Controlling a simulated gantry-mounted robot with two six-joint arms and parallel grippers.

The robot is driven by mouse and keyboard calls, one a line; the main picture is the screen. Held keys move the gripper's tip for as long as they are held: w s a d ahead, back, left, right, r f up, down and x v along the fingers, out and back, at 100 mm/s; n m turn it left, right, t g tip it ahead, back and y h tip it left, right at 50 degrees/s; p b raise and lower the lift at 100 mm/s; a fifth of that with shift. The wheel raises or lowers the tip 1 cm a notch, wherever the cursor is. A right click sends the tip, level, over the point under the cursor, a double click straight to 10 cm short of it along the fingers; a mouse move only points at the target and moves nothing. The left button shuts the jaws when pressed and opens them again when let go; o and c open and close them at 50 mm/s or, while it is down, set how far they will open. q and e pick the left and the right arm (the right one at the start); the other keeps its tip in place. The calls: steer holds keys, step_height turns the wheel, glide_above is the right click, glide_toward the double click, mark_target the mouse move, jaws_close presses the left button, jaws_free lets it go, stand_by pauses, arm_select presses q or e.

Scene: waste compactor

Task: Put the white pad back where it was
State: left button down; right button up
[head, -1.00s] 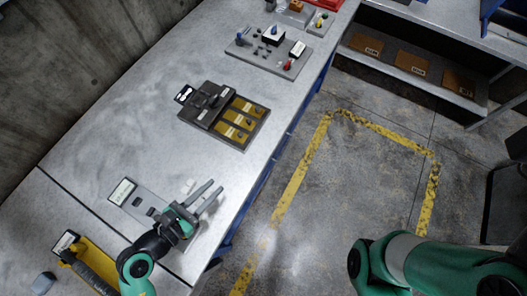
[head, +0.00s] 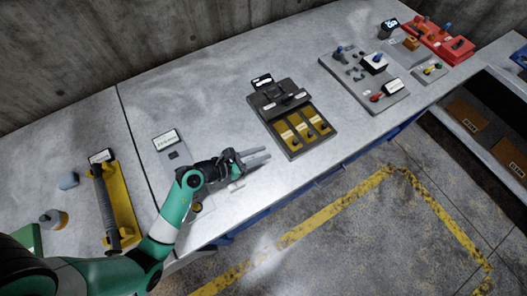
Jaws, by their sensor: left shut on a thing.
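My left gripper (head: 257,157) reaches over the bench top, just right of a grey base plate (head: 176,166) with a white label. It is shut on a small white piece, the white pad (head: 237,185), which shows just below the fingers. The fingers hide part of it, and its height above the bench is hard to judge. My right gripper is not in view.
Right of the gripper stands a grey board with yellow blocks (head: 296,148). Further right is a grey tray with knobs (head: 345,82). On the left lies a yellow holder with a dark handle (head: 122,205). The bench's front edge is close below the gripper.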

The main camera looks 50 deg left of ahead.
arm_select(q)
steer(key=shift+w+a+f, duration=0.15)
steer(key=shift+w+f, duration=0.35)
steer(key=shift+f, duration=0.25)
steer(key=shift+w, duration=0.25)
steer(key=shift+w+f+b, duration=0.15)
steer(key=shift+f+b, duration=0.25)
steer(key=shift+b, duration=0.05)
step_height(320, 180, down, 3)
steer(key=shift+a+f+b, duration=0.1)
steer(key=shift+b, duration=0.95)
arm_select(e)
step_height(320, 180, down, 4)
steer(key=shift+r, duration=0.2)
arm_select(q)
steer(key=c, duration=1.2)
jaws_free()
steer(key=o, duration=0.5)
